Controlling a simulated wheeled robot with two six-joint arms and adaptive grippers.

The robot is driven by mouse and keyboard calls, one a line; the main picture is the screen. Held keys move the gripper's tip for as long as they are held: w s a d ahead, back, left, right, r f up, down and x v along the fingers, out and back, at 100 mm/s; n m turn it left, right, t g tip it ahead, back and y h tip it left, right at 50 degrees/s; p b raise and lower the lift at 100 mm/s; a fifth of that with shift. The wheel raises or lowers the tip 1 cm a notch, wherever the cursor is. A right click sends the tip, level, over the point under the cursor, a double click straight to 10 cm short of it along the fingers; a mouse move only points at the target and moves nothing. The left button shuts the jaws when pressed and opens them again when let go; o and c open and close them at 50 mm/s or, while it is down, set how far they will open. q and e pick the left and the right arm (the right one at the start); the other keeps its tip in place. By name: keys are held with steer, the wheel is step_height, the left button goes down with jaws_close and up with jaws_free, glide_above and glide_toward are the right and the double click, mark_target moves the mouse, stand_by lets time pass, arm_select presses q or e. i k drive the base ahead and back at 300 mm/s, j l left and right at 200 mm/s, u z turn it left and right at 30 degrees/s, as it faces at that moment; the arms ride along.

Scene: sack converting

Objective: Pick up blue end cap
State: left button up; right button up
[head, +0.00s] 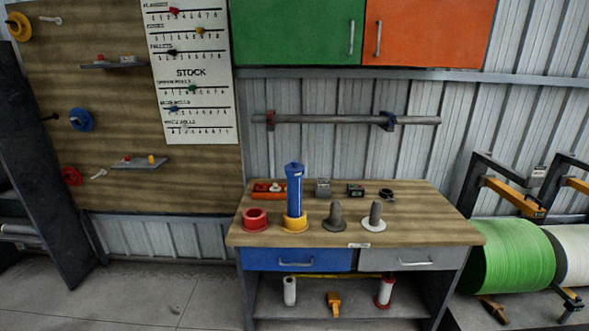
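A blue round piece with a hub (82,119), which looks like the blue end cap, is mounted on the wooden wall board at the left. Also blue is a tall cylinder (294,190) standing upright in a yellow flanged base on the workbench; I cannot tell whether its top is a separate cap. Neither of my grippers is in view.
The wall board (125,190) also carries a yellow disc (18,27), a red disc (70,176) and small shelves. The workbench (430,215) holds a red ring (255,219) and two grey posts. A dark upright panel (45,165) stands at the left. Floor before the board is clear.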

mark_target(293, 167)
steer(key=i+j, duration=0.4)
steer(key=j, duration=0.15)
steer(key=i+j, duration=0.35)
steer(key=j, duration=0.2)
steer(key=i+j, duration=0.4)
steer(key=j, duration=0.15)
steer(key=i+j, duration=0.35)
steer(key=j, duration=0.2)
